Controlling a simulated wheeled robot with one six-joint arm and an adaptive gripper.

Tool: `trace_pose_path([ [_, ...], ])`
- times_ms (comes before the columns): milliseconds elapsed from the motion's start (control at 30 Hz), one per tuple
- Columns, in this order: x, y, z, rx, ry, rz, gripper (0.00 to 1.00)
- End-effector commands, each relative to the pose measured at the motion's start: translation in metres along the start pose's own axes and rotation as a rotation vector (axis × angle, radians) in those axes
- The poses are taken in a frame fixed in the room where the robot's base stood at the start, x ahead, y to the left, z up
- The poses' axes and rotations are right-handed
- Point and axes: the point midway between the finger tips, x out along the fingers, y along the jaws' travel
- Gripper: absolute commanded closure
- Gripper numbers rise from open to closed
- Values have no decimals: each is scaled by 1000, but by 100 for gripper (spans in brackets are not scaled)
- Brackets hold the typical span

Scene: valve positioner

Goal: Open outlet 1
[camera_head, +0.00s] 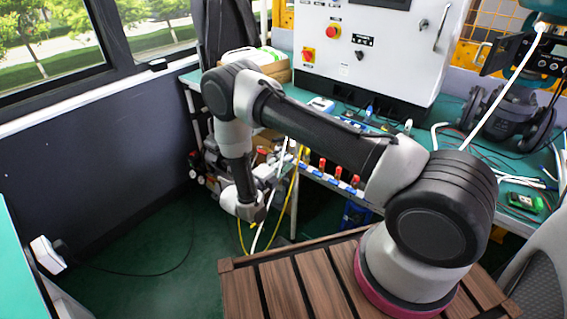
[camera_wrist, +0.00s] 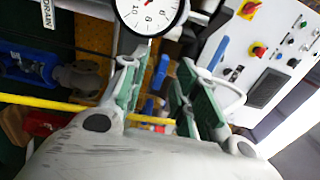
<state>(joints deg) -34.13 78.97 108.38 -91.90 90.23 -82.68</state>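My gripper (camera_wrist: 158,88) is open in the wrist view, with its green-padded fingers apart and nothing clearly held between them. In the head view my gripper (camera_head: 248,207) hangs low beside the bench's front edge, its fingertips hard to make out. A blue handle (camera_wrist: 160,73) shows beyond the gap between the fingers; contact cannot be told. A row of red-handled valves (camera_head: 337,173) runs along the bench edge, to the right of my gripper in the head view. No label reading outlet 1 is legible, so I cannot tell which valve it is.
A pressure gauge (camera_wrist: 150,14) stands just beyond the fingertips. A DRAIN label (camera_wrist: 46,12) and a blue valve part (camera_wrist: 25,68) are at left. A yellow hose (camera_wrist: 40,102) crosses near the fingers. A white control box (camera_head: 385,50) stands on the green bench. The floor (camera_head: 150,245) at left is mostly clear.

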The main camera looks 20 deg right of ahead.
Motion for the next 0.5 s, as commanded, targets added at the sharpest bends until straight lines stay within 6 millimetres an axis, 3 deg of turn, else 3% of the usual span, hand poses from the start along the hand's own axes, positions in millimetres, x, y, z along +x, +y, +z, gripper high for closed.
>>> trace_pose_path([
  [267, 3, 0, 0, 1, 0, 0, 70],
  [433, 2, 0, 0, 1, 1, 0, 99],
  [500, 2, 0, 0, 1, 0, 0, 100],
])
